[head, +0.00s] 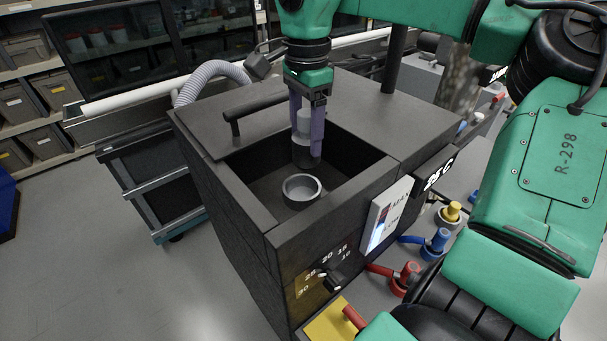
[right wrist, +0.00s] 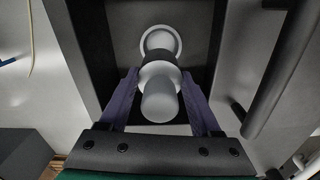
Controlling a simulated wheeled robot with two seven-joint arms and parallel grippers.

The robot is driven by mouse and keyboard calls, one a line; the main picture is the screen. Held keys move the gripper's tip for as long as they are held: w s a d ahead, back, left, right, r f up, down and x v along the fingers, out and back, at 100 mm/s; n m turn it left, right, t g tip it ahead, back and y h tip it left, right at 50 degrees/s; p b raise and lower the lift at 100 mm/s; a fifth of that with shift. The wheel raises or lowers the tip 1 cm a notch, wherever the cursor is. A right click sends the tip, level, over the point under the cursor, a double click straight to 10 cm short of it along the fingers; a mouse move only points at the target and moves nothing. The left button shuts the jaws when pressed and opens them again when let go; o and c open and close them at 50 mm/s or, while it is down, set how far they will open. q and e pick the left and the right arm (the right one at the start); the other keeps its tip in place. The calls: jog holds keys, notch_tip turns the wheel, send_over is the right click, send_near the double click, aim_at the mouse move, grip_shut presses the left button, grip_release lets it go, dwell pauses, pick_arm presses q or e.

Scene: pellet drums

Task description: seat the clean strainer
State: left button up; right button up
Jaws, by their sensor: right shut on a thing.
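My right gripper (head: 307,142) is shut on the strainer (head: 303,122), a grey cylinder with a dark lower band, held upright inside the open hopper. In the right wrist view the strainer (right wrist: 160,102) sits between the purple fingers of the gripper (right wrist: 160,92). A round grey ring-shaped seat (head: 302,190) stands on the hopper floor. In the head view the strainer appears just behind and above the seat, apart from it. In the right wrist view the strainer partly covers the seat (right wrist: 160,33). My left gripper is not in view.
A dark handle bar (head: 258,110) stands beside the opening. A dial (head: 332,280) and a lit panel (head: 386,215) are on the front. Red (head: 404,278) and blue (head: 436,243) hose fittings lie to the right.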

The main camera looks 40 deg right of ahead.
aim_at(298, 159)
jog(key=f, duration=0.1)
jog(key=a+f, duration=0.1)
jog(key=f, duration=0.1)
jog(key=f+p, duration=0.1)
jog(key=f, duration=0.1)
jog(key=shift+w+a+f, duration=0.2)
jog(key=shift+w+a, duration=0.05)
jog(key=f, duration=0.4)
jog(key=shift+s+d+p, duration=0.15)
jog(key=shift+d+p, duration=0.1)
jog(key=shift+p, duration=0.15)
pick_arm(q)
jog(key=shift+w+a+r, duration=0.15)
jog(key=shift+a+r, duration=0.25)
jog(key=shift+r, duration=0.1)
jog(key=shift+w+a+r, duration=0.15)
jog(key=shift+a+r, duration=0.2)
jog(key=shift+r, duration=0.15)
pick_arm(e)
jog(key=shift+a+f+b, duration=0.15)
jog(key=shift+f+b, duration=0.05)
jog(key=shift+b, duration=0.15)
jog(key=o, duration=1.4)
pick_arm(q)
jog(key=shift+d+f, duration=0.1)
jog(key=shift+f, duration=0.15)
pick_arm(e)
jog(key=shift+o, duration=0.4)
